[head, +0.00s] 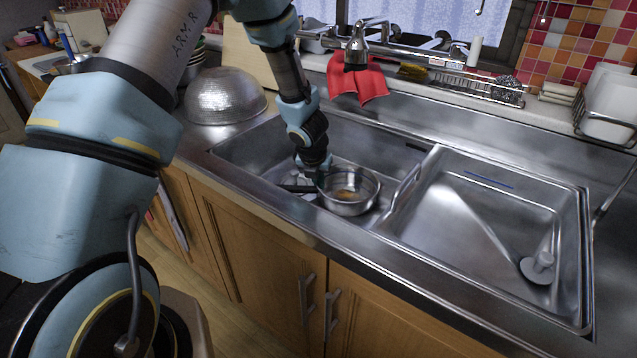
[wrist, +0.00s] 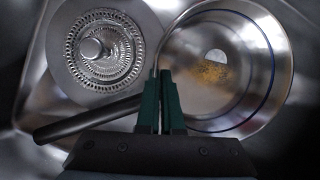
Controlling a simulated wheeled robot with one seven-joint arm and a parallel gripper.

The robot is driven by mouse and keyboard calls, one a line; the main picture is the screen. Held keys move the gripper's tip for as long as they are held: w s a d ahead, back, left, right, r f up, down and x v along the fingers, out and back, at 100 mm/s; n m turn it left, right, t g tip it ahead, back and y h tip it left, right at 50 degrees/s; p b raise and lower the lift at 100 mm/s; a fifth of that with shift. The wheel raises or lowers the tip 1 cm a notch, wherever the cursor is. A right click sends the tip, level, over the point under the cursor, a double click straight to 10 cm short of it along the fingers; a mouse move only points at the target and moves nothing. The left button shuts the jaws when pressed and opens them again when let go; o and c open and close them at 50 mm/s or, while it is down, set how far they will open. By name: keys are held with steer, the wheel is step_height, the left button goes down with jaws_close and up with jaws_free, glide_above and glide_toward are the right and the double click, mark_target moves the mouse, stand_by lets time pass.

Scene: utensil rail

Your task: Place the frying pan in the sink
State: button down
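The frying pan (head: 350,193) is a round, shiny metal pan with a brownish patch on its bottom and a dark handle pointing left. It is inside the left sink basin (head: 240,152); I cannot tell whether it rests fully on the floor. In the wrist view the pan (wrist: 255,75) lies right of the fingers and its handle (wrist: 75,122) passes behind them to the left. My gripper (head: 314,174) points down at the pan's left edge. In the wrist view its green fingers (wrist: 161,105) are close together, apparently pinching the rim near the handle.
A round drain strainer (wrist: 95,48) lies left of the pan. The right basin (head: 470,220) holds a drain fitting (head: 538,265). A metal bowl (head: 224,97) stands upside down on the left counter. The faucet (head: 357,45) with a red cloth (head: 357,82) is behind.

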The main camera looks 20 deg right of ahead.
steer(key=c, duration=1.1)
jaws_free()
steer(key=shift+r, duration=0.25)
steer(key=s+a+r+m+p, duration=0.1)
steer(key=a+r+m+p, duration=0.2)
steer(key=r, duration=0.4)
steer(key=s+a+r+m+p, duration=0.1)
steer(key=a+r+m+p, duration=0.15)
steer(key=a+r, duration=0.45)
steer(key=s+a+r+m+y, duration=0.1)
steer(key=s+a+r+m, duration=0.2)
steer(key=a+m, duration=0.5)
steer(key=s+a+r+m+g+y, duration=0.1)
steer(key=s+a+r+m, duration=0.2)
steer(key=a+m, duration=0.4)
steer(key=s+a+r+m+g+b, duration=0.1)
steer(key=s+a+r+m, duration=0.1)
steer(key=a+m, duration=0.6)
steer(key=shift+s+a+r+m+y, duration=0.1)
steer(key=shift+s+a+r+y, duration=0.05)
steer(key=shift+a, duration=0.45)
steer(key=shift+s+a+r+m+y, duration=0.1)
steer(key=shift+s+a+m, duration=0.1)
steer(key=shift+a, duration=0.45)
steer(key=shift+s+a+r+m+y, duration=0.1)
steer(key=shift+s+a+r+y, duration=0.05)
steer(key=shift+a, duration=0.45)
